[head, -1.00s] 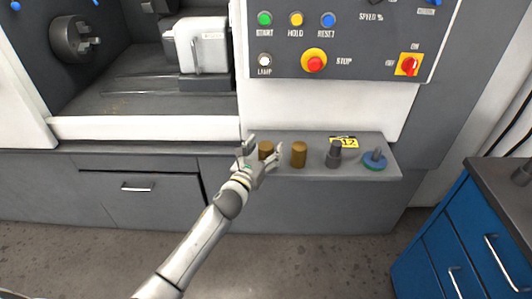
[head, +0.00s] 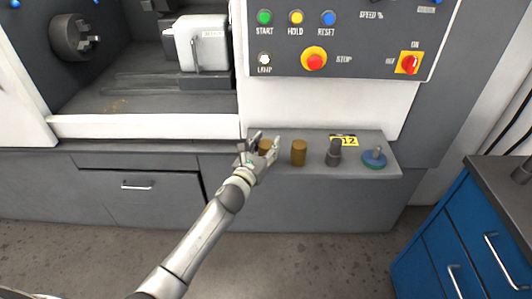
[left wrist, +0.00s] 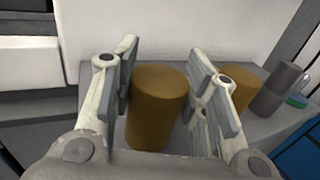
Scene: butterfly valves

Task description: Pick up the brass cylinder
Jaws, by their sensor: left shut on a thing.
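A brass cylinder (left wrist: 158,105) stands upright between the two fingers of my left gripper (left wrist: 160,85) in the left wrist view. In the head view that gripper (head: 263,147) is shut on it at the left end of the grey ledge, and the fingers hide much of the cylinder (head: 265,146). A second brass cylinder (head: 299,153) stands just to the right, clear of the fingers; it also shows in the left wrist view (left wrist: 238,88). My right gripper is not in view.
A dark grey stepped cylinder (head: 334,153) and a blue-green disc with a peg (head: 374,159) stand farther right on the ledge (head: 345,170). A yellow tag (head: 344,140) lies behind them. The control panel (head: 345,40) rises above. A blue cabinet (head: 470,245) stands at the right.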

